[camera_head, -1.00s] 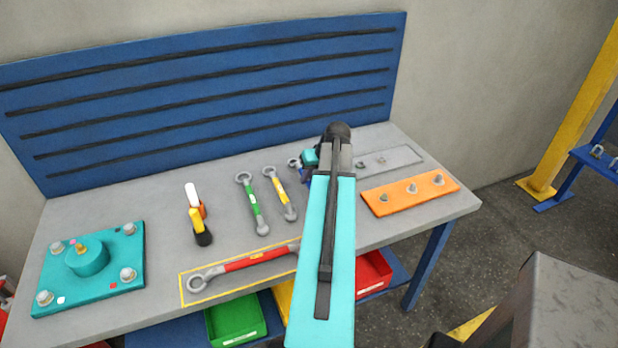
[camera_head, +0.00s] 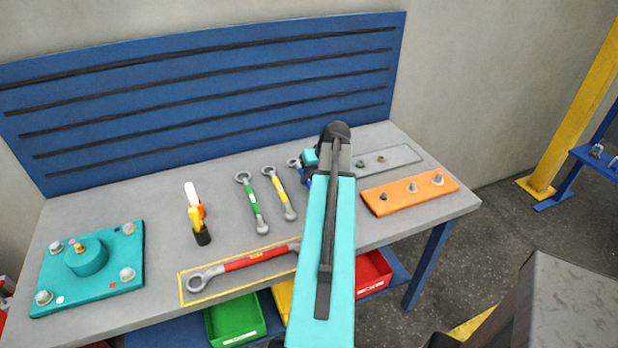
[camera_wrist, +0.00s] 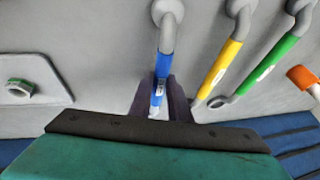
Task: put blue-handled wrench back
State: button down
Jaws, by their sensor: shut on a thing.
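The blue-handled wrench (camera_wrist: 166,50) is between the dark fingers of my gripper (camera_wrist: 160,100) in the wrist view. I cannot tell whether the wrench touches the bench. The yellow-handled wrench (camera_head: 281,195) and the green-handled wrench (camera_head: 253,203) lie to its left on the grey workbench (camera_head: 150,205).
A red-handled wrench (camera_head: 245,263) lies in a yellow outline at the front edge. An orange strip (camera_head: 405,199) and a grey strip (camera_head: 405,156) with studs are at right. A blue slotted panel (camera_head: 210,95) stands behind.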

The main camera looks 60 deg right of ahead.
jog(key=shift+f, duration=0.4)
jog(key=c, duration=1.6)
grip_release()
jog(key=shift+b+v, duration=1.85)
jog(key=shift+v, duration=5.05)
jog(key=shift+d, duration=0.1)
